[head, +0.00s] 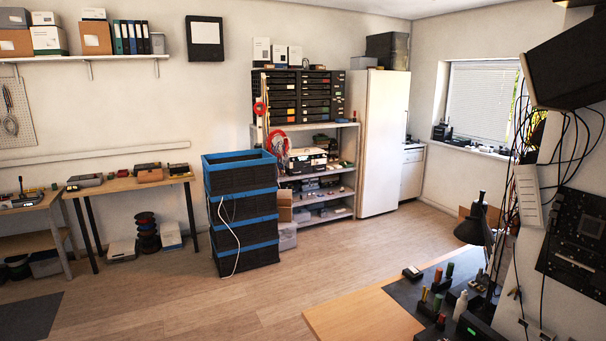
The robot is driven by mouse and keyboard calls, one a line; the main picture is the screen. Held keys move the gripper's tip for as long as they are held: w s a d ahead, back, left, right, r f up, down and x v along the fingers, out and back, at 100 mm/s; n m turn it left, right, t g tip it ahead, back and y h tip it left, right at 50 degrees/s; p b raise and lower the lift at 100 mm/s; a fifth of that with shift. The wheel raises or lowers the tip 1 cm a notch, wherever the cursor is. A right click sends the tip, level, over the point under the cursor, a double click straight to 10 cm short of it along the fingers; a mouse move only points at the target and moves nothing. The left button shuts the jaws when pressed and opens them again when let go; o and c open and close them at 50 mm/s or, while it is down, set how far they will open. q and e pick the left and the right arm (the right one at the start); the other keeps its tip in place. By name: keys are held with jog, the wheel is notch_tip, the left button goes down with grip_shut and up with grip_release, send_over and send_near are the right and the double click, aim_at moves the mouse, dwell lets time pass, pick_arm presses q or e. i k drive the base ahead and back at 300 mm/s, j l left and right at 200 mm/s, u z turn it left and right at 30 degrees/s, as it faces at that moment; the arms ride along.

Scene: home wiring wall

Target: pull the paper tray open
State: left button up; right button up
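I cannot make out a paper tray for certain in the head view. A dark boxy device with a pale top (307,160) sits on the metal shelf rack, too small to tell whether it is a printer or has a tray. Neither of my grippers is in view.
A stack of black and blue crates (240,215) stands on the floor before the shelf rack (335,171). A wooden desk (360,312) with tools and a black lamp (474,230) is at the lower right. A white cabinet (380,140) stands behind. The middle floor is clear.

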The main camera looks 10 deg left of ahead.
aim_at(303, 169)
jog(key=i+j+u, duration=0.55)
jog(key=i+j, duration=0.2)
jog(key=i, duration=0.15)
jog(key=i+j+u, duration=0.1)
jog(key=i+j, duration=0.15)
jog(key=i, duration=0.45)
jog(key=i+j+u, duration=0.1)
jog(key=i, duration=0.55)
jog(key=i+j+u, duration=0.1)
jog(key=i+j, duration=0.15)
jog(key=i, duration=0.45)
jog(key=i+l+z, duration=0.3)
jog(key=i, duration=0.35)
jog(key=i+z, duration=0.3)
jog(key=i, duration=0.35)
jog(key=i+z, duration=0.3)
jog(key=i, duration=0.35)
jog(key=i+j+z, duration=0.3)
jog(key=i, duration=0.3)
jog(key=i+l+z, duration=0.1)
jog(key=i+z, duration=0.25)
jog(key=i, duration=0.45)
jog(key=i+j+z, duration=0.1)
jog(key=i+z, duration=0.25)
jog(key=i, duration=0.4)
jog(key=i+u, duration=0.45)
jog(key=i+l+u, duration=0.1)
jog(key=i+u, duration=0.35)
jog(key=i, duration=0.1)
